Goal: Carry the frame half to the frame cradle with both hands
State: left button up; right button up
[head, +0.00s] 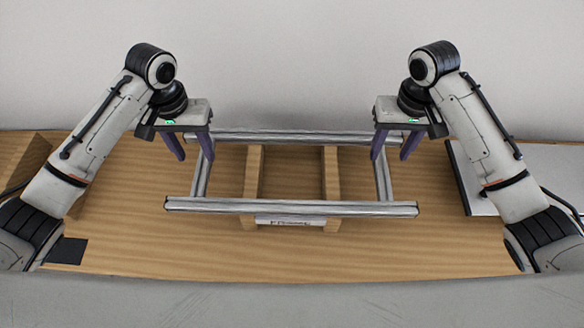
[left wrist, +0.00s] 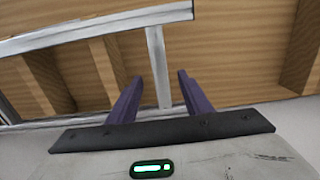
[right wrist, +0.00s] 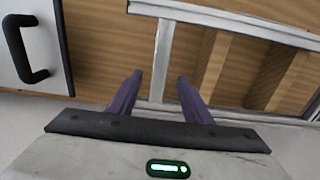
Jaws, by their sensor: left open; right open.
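The frame half, a silver rectangle of metal bars (head: 290,207), lies level over a wooden stand with two rails (head: 332,175). The stand has a white label on its front, too small to read surely. I cannot tell whether this stand is the frame cradle. My left gripper (head: 191,158) is open at the frame's left side bar; in the left wrist view the bar (left wrist: 158,68) shows between its two purple fingers. My right gripper (head: 392,158) is open at the right side bar; in the right wrist view that bar (right wrist: 160,60) shows between its fingers.
A grey-white case with a black handle (right wrist: 32,50) lies on the right of the wooden table. A wooden block or box (head: 22,155) is at the far left. A dark square (head: 66,250) lies at the front left. The table front (head: 300,258) is clear.

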aim_at(202, 167)
pick_arm(q)
notch_tip(202, 167, down, 6)
jog(key=shift+f, duration=0.1)
pick_arm(e)
notch_tip(202, 167, down, 6)
jog(key=shift+f, duration=0.1)
pick_arm(q)
grip_shut()
pick_arm(e)
grip_shut()
jog(key=shift+w, duration=0.1)
dwell(0.8)
